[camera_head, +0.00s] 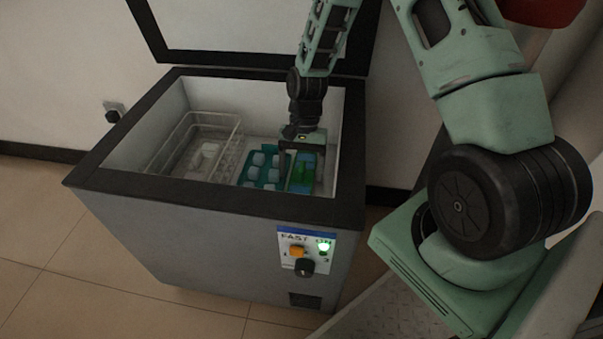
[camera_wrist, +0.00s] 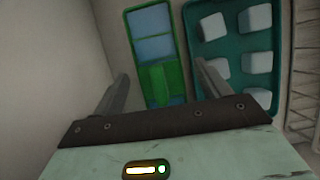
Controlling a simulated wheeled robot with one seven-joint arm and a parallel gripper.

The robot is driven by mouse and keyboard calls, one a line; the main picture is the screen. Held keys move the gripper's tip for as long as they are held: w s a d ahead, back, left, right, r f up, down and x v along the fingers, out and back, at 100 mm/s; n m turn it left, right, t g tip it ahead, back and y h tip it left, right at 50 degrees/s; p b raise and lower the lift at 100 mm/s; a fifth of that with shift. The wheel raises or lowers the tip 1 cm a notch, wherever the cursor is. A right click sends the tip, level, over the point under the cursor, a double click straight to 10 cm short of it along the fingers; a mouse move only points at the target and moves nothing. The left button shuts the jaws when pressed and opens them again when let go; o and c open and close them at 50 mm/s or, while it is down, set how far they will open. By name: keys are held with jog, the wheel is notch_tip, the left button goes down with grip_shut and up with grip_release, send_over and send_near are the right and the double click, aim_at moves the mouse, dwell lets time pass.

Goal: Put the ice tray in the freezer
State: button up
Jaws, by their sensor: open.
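The chest freezer (camera_head: 225,245) stands with its lid up. Inside, at the right end, lies a narrow green tray with blue sections (camera_head: 306,166); it also shows in the wrist view (camera_wrist: 155,48). Just left of it in the head view lies a teal tray with pale ice cubes (camera_head: 262,168); in the wrist view it is on the right (camera_wrist: 235,18). I cannot tell which one the task means. My gripper (camera_head: 301,165) reaches down into the freezer at the green tray. Its fingers (camera_wrist: 163,72) are apart, with nothing clamped between them.
A clear wire-like basket (camera_head: 205,140) with pale contents fills the left part of the freezer. The dark freezer rim (camera_head: 215,200) surrounds my arm. The raised lid (camera_head: 255,30) stands behind. A control panel (camera_head: 305,250) is on the front.

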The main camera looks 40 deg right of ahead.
aim_at(301, 167)
jog(key=p+v, duration=0.1)
jog(key=v, duration=0.4)
jog(key=shift+r+p, duration=0.3)
jog(key=shift+p, duration=0.1)
jog(key=s+a+r+n, duration=0.3)
jog(key=s+a+r, duration=0.1)
jog(key=a+r, duration=0.1)
jog(key=s+a+r+n+t+h, duration=0.1)
jog(key=s+a+r+n, duration=0.3)
jog(key=a+r, duration=0.1)
jog(key=s+a+r+n+h, duration=0.1)
jog(key=s+a+r+n, duration=0.3)
jog(key=a+r, duration=0.2)
jog(key=shift+a+t, duration=0.4)
jog(key=shift+a, duration=0.35)
jog(key=s+a+r+n+t, duration=0.1)
jog(key=s+a+r+n, duration=0.1)
jog(key=s+n, duration=0.3)
jog(key=s+r, duration=0.1)
jog(key=s, duration=0.3)
jog(key=shift+s+r+n+h, duration=0.25)
jog(key=shift+n+h, duration=0.05)
jog(key=shift+a, duration=0.1)
